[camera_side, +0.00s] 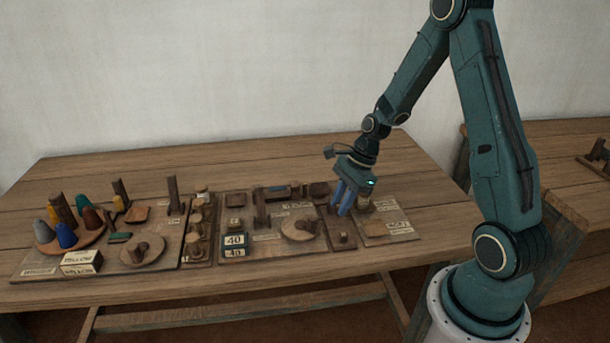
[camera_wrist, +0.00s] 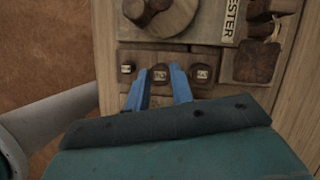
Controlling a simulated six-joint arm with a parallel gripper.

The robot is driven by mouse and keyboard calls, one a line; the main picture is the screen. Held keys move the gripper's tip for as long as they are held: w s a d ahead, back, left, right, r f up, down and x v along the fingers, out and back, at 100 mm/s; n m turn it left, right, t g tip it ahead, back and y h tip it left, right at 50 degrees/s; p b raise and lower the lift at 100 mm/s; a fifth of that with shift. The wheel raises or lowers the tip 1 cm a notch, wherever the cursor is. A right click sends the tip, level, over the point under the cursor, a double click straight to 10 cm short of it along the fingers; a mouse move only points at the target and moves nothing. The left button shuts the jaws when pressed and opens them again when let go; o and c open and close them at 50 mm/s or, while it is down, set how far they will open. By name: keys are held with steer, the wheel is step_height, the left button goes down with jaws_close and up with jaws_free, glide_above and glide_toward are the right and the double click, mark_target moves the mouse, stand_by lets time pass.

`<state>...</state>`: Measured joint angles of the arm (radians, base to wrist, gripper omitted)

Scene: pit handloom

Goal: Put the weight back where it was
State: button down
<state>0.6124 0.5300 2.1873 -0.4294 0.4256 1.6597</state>
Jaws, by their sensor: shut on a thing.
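My gripper (camera_side: 343,208) is at the right part of the bench with its blue fingers pointing down. In the wrist view my gripper (camera_wrist: 160,80) is shut on a small dark weight (camera_wrist: 160,74) with a pale label. The weight lies in line with the middle of a narrow wooden rack (camera_wrist: 182,57); I cannot tell whether it touches the rack. A smaller weight (camera_wrist: 127,68) stands to its left and a larger one (camera_wrist: 202,72) to its right, both with pale labels. In the side view the fingers hide most of the held weight.
A square dark wooden block (camera_wrist: 254,62) sits right of the rack. A round wooden disc (camera_side: 301,229) and a number block reading 40 (camera_side: 234,241) stand left of my gripper. Coloured cones (camera_side: 67,235) stand far left. The bench's back strip is clear.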

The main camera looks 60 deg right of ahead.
steer(key=shift+f, duration=1.9)
steer(key=shift+f, duration=0.1)
steer(key=c, duration=1.2)
jaws_free()
steer(key=v, duration=1.2)
